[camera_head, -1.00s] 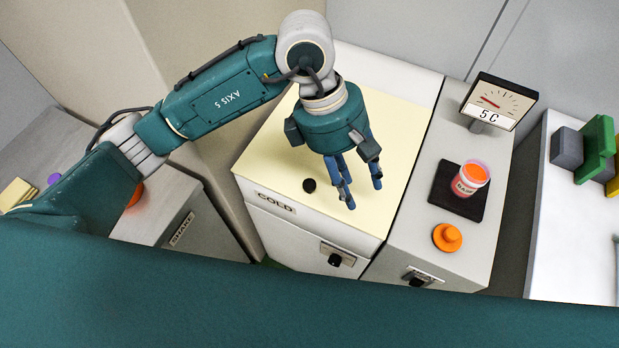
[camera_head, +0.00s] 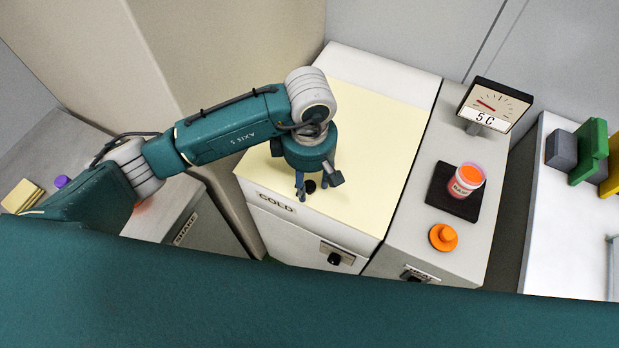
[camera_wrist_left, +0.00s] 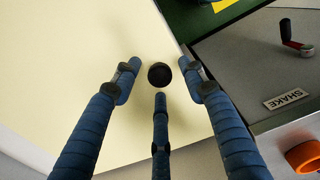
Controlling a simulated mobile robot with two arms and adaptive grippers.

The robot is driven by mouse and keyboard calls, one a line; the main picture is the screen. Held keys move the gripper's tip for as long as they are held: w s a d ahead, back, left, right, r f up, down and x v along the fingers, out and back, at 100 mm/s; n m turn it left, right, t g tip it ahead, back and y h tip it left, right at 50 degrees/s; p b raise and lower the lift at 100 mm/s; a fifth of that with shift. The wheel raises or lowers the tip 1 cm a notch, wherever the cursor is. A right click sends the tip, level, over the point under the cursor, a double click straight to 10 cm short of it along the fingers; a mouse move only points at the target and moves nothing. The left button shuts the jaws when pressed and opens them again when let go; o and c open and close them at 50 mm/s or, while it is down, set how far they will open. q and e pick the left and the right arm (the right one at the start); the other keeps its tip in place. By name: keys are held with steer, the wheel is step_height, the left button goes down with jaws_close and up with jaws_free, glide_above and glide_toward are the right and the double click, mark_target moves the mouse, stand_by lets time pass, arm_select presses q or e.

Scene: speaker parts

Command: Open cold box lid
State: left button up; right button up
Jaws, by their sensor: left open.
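The cold box (camera_head: 316,227) is a white cabinet marked COLD. Its pale yellow lid (camera_head: 375,135) lies flat and closed on top. A small round black knob (camera_head: 310,186) sits near the lid's front left corner; it also shows in the left wrist view (camera_wrist_left: 159,74). My left gripper (camera_head: 307,192) is open over the lid, pointing down at the knob. In the left wrist view its blue fingers (camera_wrist_left: 159,95) are spread around the knob, with visible gaps. Whether the fingertips are level with the knob I cannot tell. My right gripper is not in view.
Right of the cold box, a grey unit (camera_head: 420,240) holds a labelled jar (camera_head: 466,182) on a black pad, an orange knob (camera_head: 443,237) and a 5 C gauge (camera_head: 493,104). A SHAKE unit (camera_head: 180,215) stands left. Coloured blocks (camera_head: 589,152) stand far right.

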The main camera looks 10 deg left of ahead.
arm_select(q)
steer(key=shift+f, duration=0.25)
jaws_close()
steer(key=w+d+r+g+p, duration=0.1)
steer(key=w+r, duration=0.2)
steer(key=r, duration=0.4)
steer(key=w+d+r+g+p, duration=0.1)
steer(key=w+r, duration=0.2)
steer(key=r, duration=0.4)
steer(key=w+d+r+g+y+p, duration=0.1)
steer(key=w+r, duration=0.2)
steer(key=r, duration=0.4)
steer(key=shift+w+r+g+p, duration=0.3)
steer(key=shift+r+g, duration=0.05)
steer(key=shift+g, duration=0.05)
